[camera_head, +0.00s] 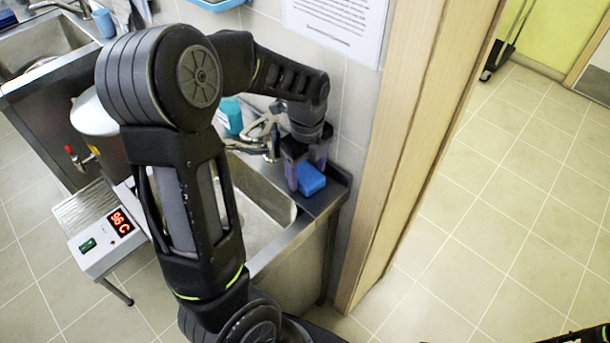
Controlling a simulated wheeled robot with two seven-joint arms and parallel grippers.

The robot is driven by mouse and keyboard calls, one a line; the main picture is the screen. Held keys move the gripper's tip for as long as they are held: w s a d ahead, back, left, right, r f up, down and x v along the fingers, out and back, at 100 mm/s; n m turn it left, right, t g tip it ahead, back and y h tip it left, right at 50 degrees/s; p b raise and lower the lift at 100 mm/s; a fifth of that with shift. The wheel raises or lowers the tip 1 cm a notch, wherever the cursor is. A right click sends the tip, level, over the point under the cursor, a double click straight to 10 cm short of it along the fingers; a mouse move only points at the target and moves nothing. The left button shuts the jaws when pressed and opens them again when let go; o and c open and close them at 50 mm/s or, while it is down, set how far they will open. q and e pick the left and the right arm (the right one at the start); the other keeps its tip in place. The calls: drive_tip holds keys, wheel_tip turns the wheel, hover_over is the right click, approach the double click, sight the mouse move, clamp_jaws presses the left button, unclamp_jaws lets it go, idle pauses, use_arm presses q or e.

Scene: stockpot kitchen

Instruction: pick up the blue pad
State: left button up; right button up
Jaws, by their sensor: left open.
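The blue pad (311,181) lies on the metal ledge at the right end of the sink, close to the wall. My left gripper (306,178) points down at the pad, with its two dark purple fingers apart. One finger stands at the pad's left side and the other is behind it or over its far edge; I cannot tell whether they touch it. The pad appears to rest on the ledge. My right gripper is not in view; only a dark piece shows at the bottom right corner.
The sink basin (262,200) is left of the pad, with a metal tap (262,140) and a teal container (230,116) behind. A wooden door frame (395,150) rises just right of the ledge. A heater box reading 96 C (107,238) and a large pot (97,120) stand left.

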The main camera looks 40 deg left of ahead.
sight(304, 176)
use_arm(q)
drive_tip(key=shift+c, duration=0.2)
drive_tip(key=c, duration=1.2)
drive_tip(key=shift+r, duration=0.1)
drive_tip(key=shift+s+r, duration=0.1)
drive_tip(key=shift+r, duration=0.05)
drive_tip(key=shift+r+b, duration=0.35)
drive_tip(key=r, duration=0.4)
drive_tip(key=r+b, duration=0.1)
drive_tip(key=r, duration=0.1)
drive_tip(key=shift+s, duration=0.35)
drive_tip(key=s+b, duration=0.1)
drive_tip(key=s, duration=0.5)
drive_tip(key=s+a+b, duration=0.1)
drive_tip(key=s, duration=0.5)
drive_tip(key=s+b, duration=0.1)
drive_tip(key=s, duration=0.6)
drive_tip(key=shift+a+f, duration=0.1)
drive_tip(key=shift+a, duration=0.25)
